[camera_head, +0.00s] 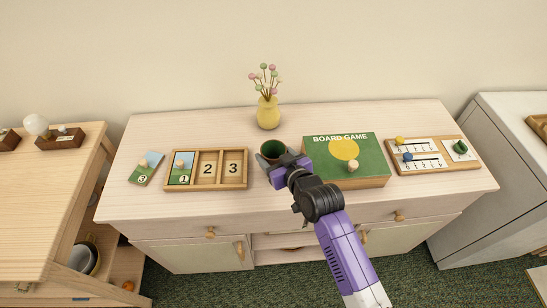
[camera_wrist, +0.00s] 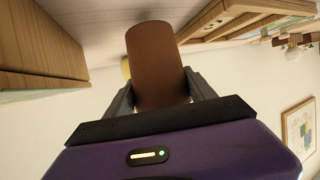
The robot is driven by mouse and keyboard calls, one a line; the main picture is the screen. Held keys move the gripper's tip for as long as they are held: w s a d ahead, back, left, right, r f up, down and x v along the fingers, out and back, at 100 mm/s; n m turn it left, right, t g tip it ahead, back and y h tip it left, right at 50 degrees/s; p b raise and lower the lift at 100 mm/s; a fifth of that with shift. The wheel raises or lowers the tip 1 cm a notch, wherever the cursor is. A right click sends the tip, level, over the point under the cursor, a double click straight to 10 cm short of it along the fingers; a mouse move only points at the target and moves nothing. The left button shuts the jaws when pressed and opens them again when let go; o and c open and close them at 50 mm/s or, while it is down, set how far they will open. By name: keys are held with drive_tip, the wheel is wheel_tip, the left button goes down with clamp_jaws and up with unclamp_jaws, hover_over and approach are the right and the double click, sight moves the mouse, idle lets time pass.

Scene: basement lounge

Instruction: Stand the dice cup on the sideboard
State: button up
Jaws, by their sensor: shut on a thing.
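The dice cup (camera_head: 272,150) is brown outside with a dark green inside. In the head view its open mouth faces up, above or on the sideboard (camera_head: 285,198), between the numbered wooden tray and the board game box. My gripper (camera_head: 270,166) is shut on the cup, one finger on each side of it. The wrist view shows the cup (camera_wrist: 157,65) upside down in the picture, between the two grey fingers, its base near the sideboard top (camera_wrist: 98,18). I cannot tell whether the base touches the top. My gripper hides the cup's lower part in the head view.
The board game box (camera_head: 317,166) stands close to the cup's right. The numbered tray (camera_head: 208,186) lies to its left and a yellow vase (camera_head: 268,114) with flowers stands behind. A game board (camera_head: 431,166) lies at the right. Bare wood shows in front of the vase.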

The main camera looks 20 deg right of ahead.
drive_tip(key=shift+f, duration=0.9)
drive_tip(key=shift+f, duration=0.15)
drive_tip(key=o, duration=1.4)
drive_tip(key=shift+r, duration=0.25)
drive_tip(key=shift+s, duration=0.35)
drive_tip(key=b+v, duration=0.1)
drive_tip(key=v, duration=1)
drive_tip(key=shift+s, duration=0.15)
